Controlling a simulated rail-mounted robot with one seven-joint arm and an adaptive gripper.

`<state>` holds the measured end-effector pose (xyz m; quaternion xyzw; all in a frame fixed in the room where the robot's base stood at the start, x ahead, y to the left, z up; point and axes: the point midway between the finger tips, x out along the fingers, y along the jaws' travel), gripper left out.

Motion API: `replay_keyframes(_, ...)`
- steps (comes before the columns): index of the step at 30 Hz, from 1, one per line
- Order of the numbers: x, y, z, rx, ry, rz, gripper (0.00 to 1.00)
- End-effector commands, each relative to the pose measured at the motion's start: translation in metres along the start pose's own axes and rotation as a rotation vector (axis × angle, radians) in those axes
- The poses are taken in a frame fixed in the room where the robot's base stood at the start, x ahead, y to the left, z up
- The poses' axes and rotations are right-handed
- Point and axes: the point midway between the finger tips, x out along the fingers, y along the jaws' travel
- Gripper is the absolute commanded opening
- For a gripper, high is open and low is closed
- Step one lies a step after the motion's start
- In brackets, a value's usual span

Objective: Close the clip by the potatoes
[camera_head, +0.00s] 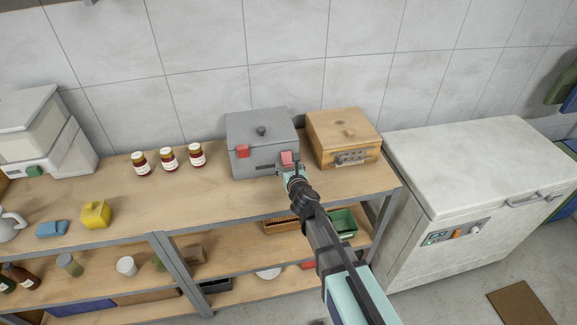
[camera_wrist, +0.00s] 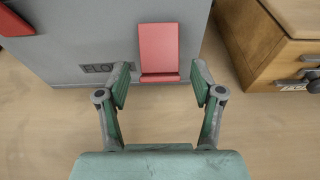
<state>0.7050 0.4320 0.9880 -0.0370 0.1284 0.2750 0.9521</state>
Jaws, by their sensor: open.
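A grey lidded box (camera_head: 262,135) stands on the wooden bench and has two red clips on its front. The right red clip (camera_head: 287,157) is straight ahead of my gripper (camera_head: 289,170) and shows as a flat plate with a lower lip in the wrist view (camera_wrist: 159,48). My gripper is open and empty, its fingertips (camera_wrist: 161,78) on either side of the clip's lower end. I cannot tell whether they touch it. The left red clip (camera_head: 243,151) shows partly in the wrist view. No potatoes can be made out.
A wooden box (camera_head: 343,137) with a metal latch and small label stands close on the right. Several jars (camera_head: 168,160) stand to the left, with a yellow container (camera_head: 96,214) nearer. A white chest freezer (camera_head: 470,165) is beyond the bench's right end.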

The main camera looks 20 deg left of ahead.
Motion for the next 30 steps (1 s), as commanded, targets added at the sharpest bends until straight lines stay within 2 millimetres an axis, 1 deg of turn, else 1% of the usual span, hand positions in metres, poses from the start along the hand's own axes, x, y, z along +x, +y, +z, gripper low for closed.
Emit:
replay_keyframes(1, -0.008, 0.0, 0.0, 0.0, 0.0, 0.0, 0.67)
replay_keyframes(5, -0.027, 0.0, 0.0, 0.0, 0.0, 0.0, 0.67)
replay_keyframes(12, -0.075, 0.0, 0.0, 0.0, 0.0, 0.0, 0.67)
replay_keyframes(15, -0.093, 0.0, 0.0, 0.0, 0.0, 0.0, 0.67)
replay_keyframes(21, -0.11, 0.0, 0.0, 0.0, -0.001, 0.0, 0.67)
replay_keyframes(30, -0.112, 0.0, 0.0, 0.0, -0.001, 0.0, 0.67)
